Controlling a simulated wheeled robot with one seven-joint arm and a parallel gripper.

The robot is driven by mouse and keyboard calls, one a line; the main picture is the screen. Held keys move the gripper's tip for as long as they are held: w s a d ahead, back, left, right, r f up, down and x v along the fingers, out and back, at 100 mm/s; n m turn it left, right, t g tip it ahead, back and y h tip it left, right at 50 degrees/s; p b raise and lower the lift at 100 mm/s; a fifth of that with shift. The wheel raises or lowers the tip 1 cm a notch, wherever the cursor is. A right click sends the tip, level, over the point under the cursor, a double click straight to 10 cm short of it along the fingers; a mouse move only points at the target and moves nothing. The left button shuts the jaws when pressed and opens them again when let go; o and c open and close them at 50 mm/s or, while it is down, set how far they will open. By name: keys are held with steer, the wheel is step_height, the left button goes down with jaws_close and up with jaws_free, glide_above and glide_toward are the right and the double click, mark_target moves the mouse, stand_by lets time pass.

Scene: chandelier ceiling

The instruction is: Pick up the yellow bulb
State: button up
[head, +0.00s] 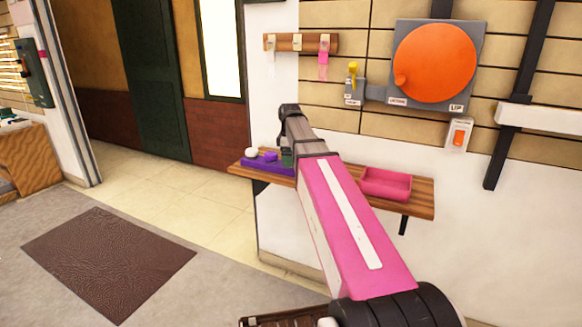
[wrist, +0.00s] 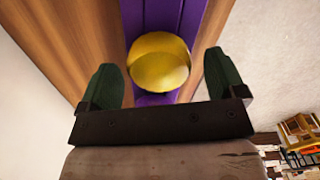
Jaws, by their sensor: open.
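The yellow bulb (wrist: 158,58) shows as a round, shiny shape in the wrist view, above the purple tray (wrist: 163,15). My gripper (wrist: 161,72) is open, with one green finger on each side of the bulb in the picture. I see gaps between both fingers and the bulb; how far off it is in depth, I cannot tell. In the head view, my gripper (head: 287,158) is over the purple tray at the shelf's left part, mostly behind my arm. The yellow bulb is hidden there.
The wooden shelf (head: 418,204) is fixed to the wall. A white round object (head: 251,152) and a purple object (head: 270,156) are at the tray. A pink tray (head: 386,184) stands to the right. A yellow-handled lever (head: 353,74) and an orange disc (head: 434,62) are on the wall above.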

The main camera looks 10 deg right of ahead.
steer(key=shift+f, duration=0.65)
steer(key=c, duration=1)
steer(key=shift+r, duration=0.15)
